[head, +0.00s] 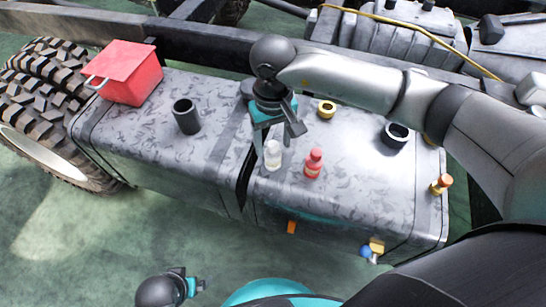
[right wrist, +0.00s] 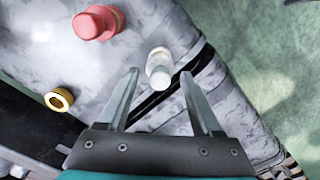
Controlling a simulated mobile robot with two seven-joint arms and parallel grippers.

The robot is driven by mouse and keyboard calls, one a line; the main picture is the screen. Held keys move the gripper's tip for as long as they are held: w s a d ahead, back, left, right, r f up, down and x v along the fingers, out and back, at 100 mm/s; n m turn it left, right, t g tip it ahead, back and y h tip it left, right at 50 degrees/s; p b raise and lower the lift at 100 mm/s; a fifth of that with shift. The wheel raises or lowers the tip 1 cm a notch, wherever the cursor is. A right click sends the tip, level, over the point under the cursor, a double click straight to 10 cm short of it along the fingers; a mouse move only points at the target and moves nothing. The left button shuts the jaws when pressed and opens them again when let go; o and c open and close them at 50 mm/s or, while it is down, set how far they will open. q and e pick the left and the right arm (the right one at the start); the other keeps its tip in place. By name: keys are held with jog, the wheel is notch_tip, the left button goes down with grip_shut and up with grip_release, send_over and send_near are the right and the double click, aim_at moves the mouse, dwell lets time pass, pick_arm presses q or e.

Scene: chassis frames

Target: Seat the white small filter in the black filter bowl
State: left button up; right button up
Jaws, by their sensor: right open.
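The white small filter (head: 272,155) stands upright on the grey tank top in the head view. It also shows in the right wrist view (right wrist: 159,68), between and just beyond the fingertips. My right gripper (head: 279,140) is open around or just above it, with no visible grip; the wrist view shows the spread fingers (right wrist: 160,74). A black open cup (head: 187,117) stands to the left, and a black-rimmed round holder (head: 395,135) sits to the right; I cannot tell which is the filter bowl. My left gripper (head: 192,286) shows only partly at the bottom, fingers unclear.
A red bottle-like part (head: 313,163) stands close right of the white filter. A yellow ring (head: 326,109) lies behind it. A red box (head: 128,72) is at the far left end. An orange-brown part (head: 441,184) stands at the right edge. A dark strap gap crosses the tank beside the filter.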

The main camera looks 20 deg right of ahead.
jog(key=shift+f, duration=0.45)
jog(key=shift+c, duration=0.4)
grip_shut()
dwell(0.8)
